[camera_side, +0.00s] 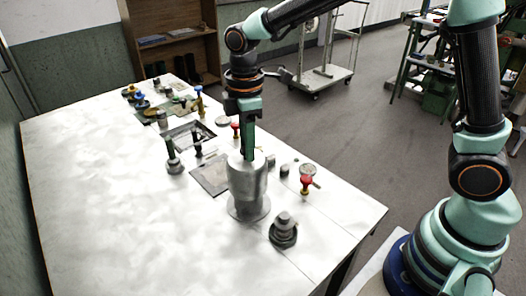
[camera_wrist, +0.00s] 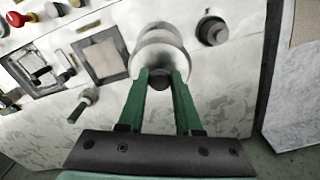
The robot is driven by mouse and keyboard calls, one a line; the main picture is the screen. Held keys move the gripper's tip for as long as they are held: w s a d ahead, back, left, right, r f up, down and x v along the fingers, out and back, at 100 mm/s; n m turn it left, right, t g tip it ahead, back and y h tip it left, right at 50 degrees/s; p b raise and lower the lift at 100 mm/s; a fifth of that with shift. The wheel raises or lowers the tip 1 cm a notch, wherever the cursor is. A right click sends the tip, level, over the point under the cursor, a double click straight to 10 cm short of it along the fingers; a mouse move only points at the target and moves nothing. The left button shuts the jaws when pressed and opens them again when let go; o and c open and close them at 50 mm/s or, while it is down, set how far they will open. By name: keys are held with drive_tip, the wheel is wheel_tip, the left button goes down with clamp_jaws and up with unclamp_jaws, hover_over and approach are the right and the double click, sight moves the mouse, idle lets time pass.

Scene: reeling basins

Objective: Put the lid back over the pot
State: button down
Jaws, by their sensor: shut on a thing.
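The pot (camera_side: 248,188) is a pale grey-white cylinder on a wider round foot, upright near the table's front right part. My gripper (camera_side: 249,158) points down at the top of it. In the wrist view the two green fingers of my gripper (camera_wrist: 162,76) are closed around a small dark knob between their tips. The pale round lid (camera_wrist: 164,62) shows just beyond the knob, in line with the pot (camera_wrist: 158,36). The lid is at the pot's top, and I cannot tell whether it rests on the rim or hangs slightly above it. The fingers hide part of it.
A dark stepped round piece (camera_side: 284,232) stands right of the pot. A red-topped knob (camera_side: 306,184) is behind it. A flat grey plate (camera_side: 211,175) and a green-handled piece (camera_side: 173,157) lie to the left. The table's left front (camera_side: 120,235) is clear.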

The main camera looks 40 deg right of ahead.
sight(248, 165)
drive_tip(key=shift+f, duration=1.4)
idle(0.5)
drive_tip(key=shift+f, duration=1.5)
idle(0.8)
drive_tip(key=shift+c, duration=0.2)
unclamp_jaws()
